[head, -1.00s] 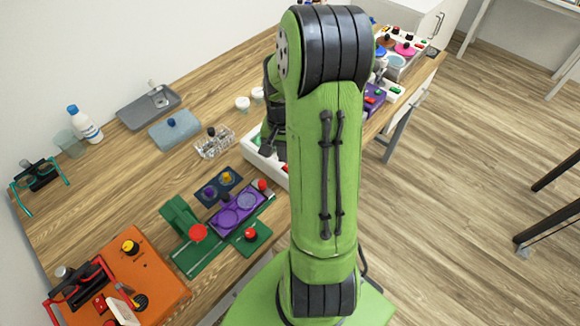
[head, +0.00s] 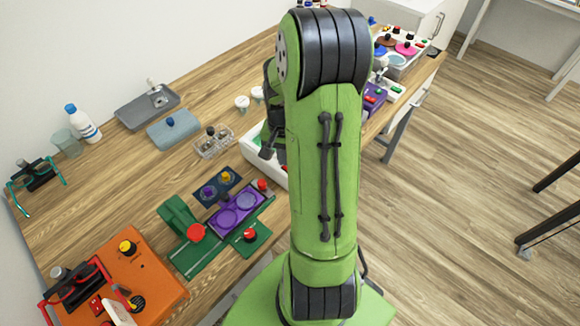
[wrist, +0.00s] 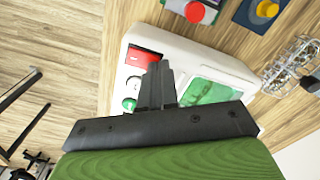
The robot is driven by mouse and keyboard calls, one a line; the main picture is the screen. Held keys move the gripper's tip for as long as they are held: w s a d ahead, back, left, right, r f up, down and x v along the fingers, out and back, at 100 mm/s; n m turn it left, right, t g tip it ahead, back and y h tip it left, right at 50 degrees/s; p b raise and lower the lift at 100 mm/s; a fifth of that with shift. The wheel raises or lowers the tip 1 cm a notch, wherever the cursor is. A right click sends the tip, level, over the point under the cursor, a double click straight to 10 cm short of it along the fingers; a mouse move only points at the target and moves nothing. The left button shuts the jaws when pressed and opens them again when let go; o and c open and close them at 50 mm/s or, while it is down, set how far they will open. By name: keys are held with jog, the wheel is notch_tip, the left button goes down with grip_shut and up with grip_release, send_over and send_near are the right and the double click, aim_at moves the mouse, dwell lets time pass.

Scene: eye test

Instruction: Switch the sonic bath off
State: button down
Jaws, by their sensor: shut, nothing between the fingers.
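The sonic bath is a white box (wrist: 195,55) with a green basin (wrist: 205,93) in the wrist view. Contact cannot be told. In the head view my arm hides much of the bath (head: 271,174); my gripper (head: 267,153) shows over it.
A green stand with a red knob (head: 196,232) and a purple plate (head: 237,209) stand nearby. An orange device (head: 135,275) is at the front left. Bare wood lies around the glass rack.

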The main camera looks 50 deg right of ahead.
jog(key=shift+f, duration=0.15)
notch_tip(320, 180, up, 7)
jog(key=p, duration=0.5)
dwell(0.5)
